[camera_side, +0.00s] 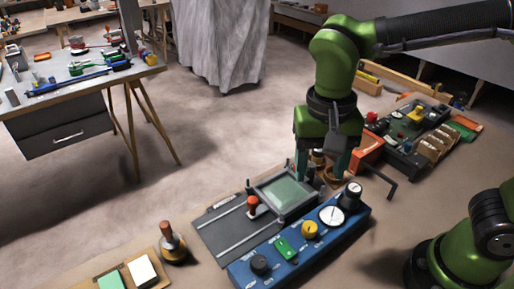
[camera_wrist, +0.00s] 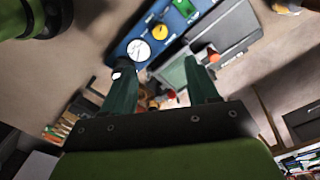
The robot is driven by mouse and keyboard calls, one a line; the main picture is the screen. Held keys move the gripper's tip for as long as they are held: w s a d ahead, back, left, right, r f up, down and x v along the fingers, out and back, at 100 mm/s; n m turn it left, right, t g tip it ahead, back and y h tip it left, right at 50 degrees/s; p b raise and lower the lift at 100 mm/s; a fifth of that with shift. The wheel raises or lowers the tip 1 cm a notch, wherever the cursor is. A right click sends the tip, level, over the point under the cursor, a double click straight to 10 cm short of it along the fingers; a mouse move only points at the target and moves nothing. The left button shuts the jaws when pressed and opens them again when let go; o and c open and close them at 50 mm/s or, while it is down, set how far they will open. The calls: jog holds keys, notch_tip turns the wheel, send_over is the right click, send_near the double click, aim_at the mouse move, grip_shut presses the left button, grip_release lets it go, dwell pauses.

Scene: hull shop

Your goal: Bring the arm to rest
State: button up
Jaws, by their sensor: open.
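My gripper (camera_side: 322,170) hangs fingers-down at the right of centre in the side view, just behind the grey fixture with a green screen (camera_side: 284,193). Its two fingers are apart. In the wrist view my gripper (camera_wrist: 158,66) also shows both fingers spread, with nothing held between them. A small brown-and-dark piece (camera_side: 319,158) shows between the fingers in the side view; I cannot tell whether it touches them.
A blue control panel (camera_side: 260,240) with dials and knobs is in front of the gripper. A red-knobbed lever (camera_side: 253,203) stands on the grey plate. A wooden-handled stamp (camera_side: 172,243) stands at left. Another panel (camera_side: 408,130) lies behind right. The floor at left is clear.

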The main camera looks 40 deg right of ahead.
jog(key=shift+r, duration=0.1)
jog(key=s+d+r+n+t+y, duration=0.2)
jog(key=d+t, duration=0.5)
jog(key=d, duration=0.6)
jog(key=shift+d+r+n, duration=0.2)
jog(key=shift+d+n, duration=0.15)
jog(key=shift+n, duration=0.05)
